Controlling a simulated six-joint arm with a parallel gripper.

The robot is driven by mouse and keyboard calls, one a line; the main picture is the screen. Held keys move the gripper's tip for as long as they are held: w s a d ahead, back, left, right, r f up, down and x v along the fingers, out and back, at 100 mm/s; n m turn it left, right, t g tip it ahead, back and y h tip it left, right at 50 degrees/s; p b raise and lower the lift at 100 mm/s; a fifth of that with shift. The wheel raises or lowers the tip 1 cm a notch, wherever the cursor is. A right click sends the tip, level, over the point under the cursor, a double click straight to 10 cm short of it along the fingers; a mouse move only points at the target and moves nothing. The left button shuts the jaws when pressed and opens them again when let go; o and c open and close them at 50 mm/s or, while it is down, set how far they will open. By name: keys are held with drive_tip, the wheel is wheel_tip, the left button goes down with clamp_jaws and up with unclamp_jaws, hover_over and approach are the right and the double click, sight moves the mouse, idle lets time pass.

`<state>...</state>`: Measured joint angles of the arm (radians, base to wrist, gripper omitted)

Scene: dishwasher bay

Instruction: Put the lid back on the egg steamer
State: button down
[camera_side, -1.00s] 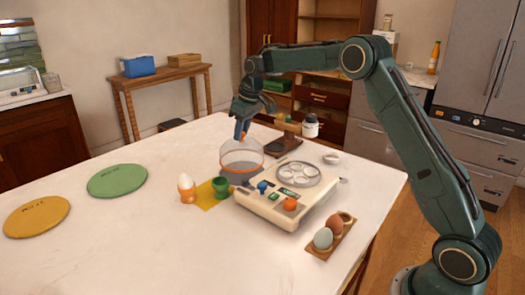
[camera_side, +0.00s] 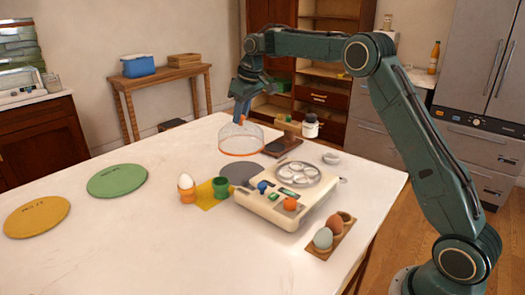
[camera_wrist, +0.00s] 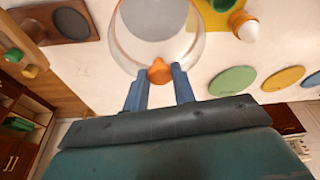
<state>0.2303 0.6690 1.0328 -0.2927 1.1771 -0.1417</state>
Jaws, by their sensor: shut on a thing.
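The lid is a clear dome (camera_side: 240,137) with an orange rim and an orange knob (camera_wrist: 160,71). My gripper (camera_side: 241,120) is shut on the knob from above, and its two blue fingers (camera_wrist: 160,82) flank it in the wrist view. The lid hangs about level, seemingly above the table, behind a grey round mat (camera_side: 240,174) in the side view. The mat shows through the dome in the wrist view. The egg steamer (camera_side: 270,208) is a cream box to the right and nearer, with an uncovered round egg tray (camera_side: 300,175) on top.
A dark board (camera_side: 283,146), jar (camera_side: 310,127) and small bowl (camera_side: 331,158) are behind.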

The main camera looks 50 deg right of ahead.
drive_tip(key=shift+s, duration=0.1)
drive_tip(key=shift+s+d+r+n, duration=0.1)
drive_tip(key=shift+s+d+n, duration=0.2)
drive_tip(key=shift+s+n, duration=0.15)
drive_tip(key=s+d+r+n+g+y, duration=0.1)
drive_tip(key=s+d+n, duration=0.1)
drive_tip(key=s+n, duration=0.4)
drive_tip(key=s+d+r+n+g+y, duration=0.1)
drive_tip(key=s+n, duration=0.5)
drive_tip(key=s, duration=0.5)
drive_tip(key=shift+s+d+r+n+g+y, duration=0.2)
drive_tip(key=shift+d+r+n+g+y, duration=0.1)
drive_tip(key=shift+d+r+n, duration=0.05)
drive_tip(key=shift+f, duration=0.1)
wheel_tip(320, 180, down, 6)
drive_tip(key=shift+f, duration=0.25)
idle(2.0)
